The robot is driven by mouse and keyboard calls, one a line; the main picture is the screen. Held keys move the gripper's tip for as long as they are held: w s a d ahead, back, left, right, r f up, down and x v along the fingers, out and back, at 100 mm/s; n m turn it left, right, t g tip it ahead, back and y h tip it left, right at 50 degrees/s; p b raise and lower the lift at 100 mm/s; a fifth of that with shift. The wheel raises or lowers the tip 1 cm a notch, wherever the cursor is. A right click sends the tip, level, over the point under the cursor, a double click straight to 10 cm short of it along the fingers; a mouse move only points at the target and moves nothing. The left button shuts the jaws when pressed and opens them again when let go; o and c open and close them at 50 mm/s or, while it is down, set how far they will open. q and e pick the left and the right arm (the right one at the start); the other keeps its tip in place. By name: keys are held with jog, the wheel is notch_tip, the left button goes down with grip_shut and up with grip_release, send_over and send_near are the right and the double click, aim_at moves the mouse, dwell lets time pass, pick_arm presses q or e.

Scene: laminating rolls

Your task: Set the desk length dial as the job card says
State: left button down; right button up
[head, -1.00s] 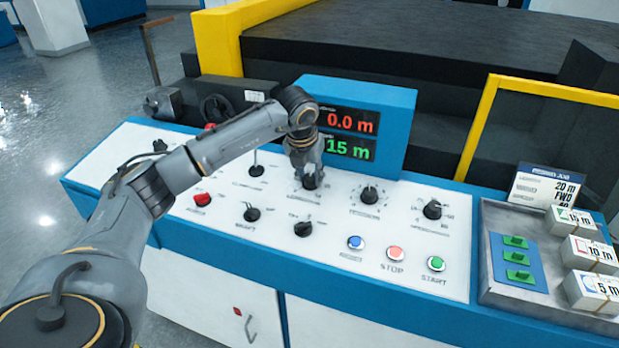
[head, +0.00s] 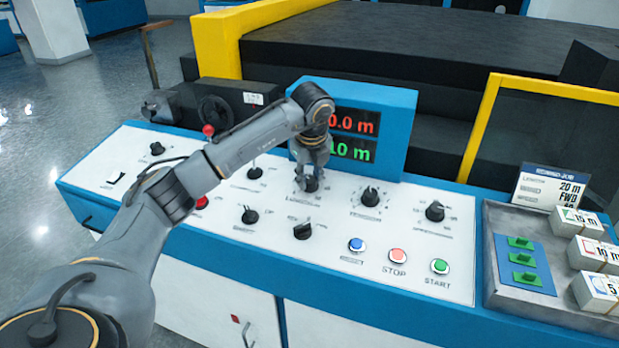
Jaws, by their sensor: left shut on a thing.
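The white control desk (head: 330,240) carries several black dials. My left gripper (head: 309,180) is shut on the length dial (head: 310,186), at the desk's back middle just below the display; the fingers hide much of the dial. The display (head: 352,135) shows a red 0.0 m above a green 10 m, its left part covered by my arm. The job card (head: 553,188) stands at the right and reads 20 m and FWD; its lower line is partly hidden. My right gripper is not in view.
Other dials, such as the one right of the gripper (head: 370,196), sit nearby. Blue, red and green buttons (head: 440,266) line the front. A metal tray (head: 500,215) at the right holds labelled stacks and green tags. A yellow rail (head: 482,125) rises behind.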

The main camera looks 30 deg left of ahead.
pick_arm(q)
jog(key=shift+f+n, duration=0.1)
jog(key=shift+n, duration=1.5)
jog(key=shift+g, duration=0.3)
jog(key=c, duration=1)
grip_release()
jog(key=shift+r, duration=0.25)
jog(key=v, duration=1.1)
jog(key=shift+s+d+r, duration=0.1)
jog(key=shift+d+r, duration=0.05)
jog(key=shift+r, duration=0.1)
